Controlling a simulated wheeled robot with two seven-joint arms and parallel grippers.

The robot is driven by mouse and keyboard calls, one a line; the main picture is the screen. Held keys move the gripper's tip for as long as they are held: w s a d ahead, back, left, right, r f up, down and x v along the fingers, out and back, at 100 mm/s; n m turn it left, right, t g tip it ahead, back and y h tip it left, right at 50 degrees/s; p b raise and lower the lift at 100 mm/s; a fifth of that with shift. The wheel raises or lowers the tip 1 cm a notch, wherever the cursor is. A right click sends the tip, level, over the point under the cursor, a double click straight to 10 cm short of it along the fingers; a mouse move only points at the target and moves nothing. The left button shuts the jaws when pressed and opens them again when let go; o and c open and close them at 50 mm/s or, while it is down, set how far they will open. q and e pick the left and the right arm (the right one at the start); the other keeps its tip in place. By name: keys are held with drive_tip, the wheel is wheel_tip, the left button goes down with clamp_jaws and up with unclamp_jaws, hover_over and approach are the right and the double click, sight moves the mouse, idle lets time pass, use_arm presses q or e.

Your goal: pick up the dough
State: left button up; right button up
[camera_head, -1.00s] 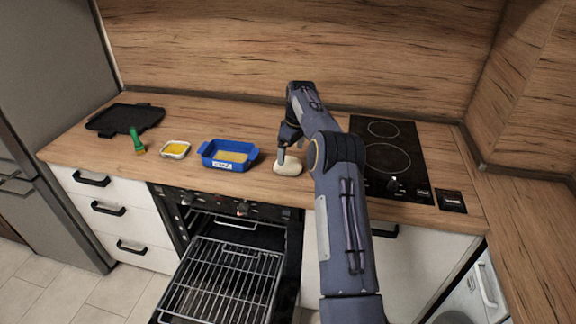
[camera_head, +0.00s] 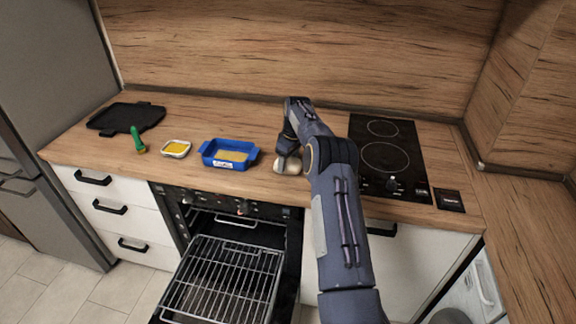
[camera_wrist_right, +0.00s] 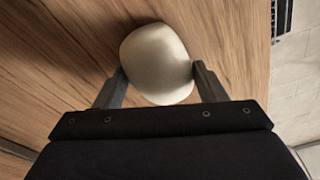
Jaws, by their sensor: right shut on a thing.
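The pale, rounded dough (camera_head: 292,166) is at the counter's front part, right of the blue dish. My right gripper (camera_head: 283,157) is shut on it; the arm hides part of the gripper. In the right wrist view the dough (camera_wrist_right: 157,62) sits between the two fingers of my right gripper (camera_wrist_right: 160,84), one on each side. The head view does not clearly show whether the dough is clear of the counter. My left gripper is not in view.
The blue dish (camera_head: 206,153), a small bowl of yellow stuff (camera_head: 176,148), a green-handled brush (camera_head: 137,141) and a black tray (camera_head: 112,126) stand to the left. The black cooktop (camera_head: 386,134) is at right. Below, the oven is open with its rack (camera_head: 222,285) out.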

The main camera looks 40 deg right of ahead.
drive_tip(key=shift+c, duration=0.7)
drive_tip(key=shift+r, duration=0.15)
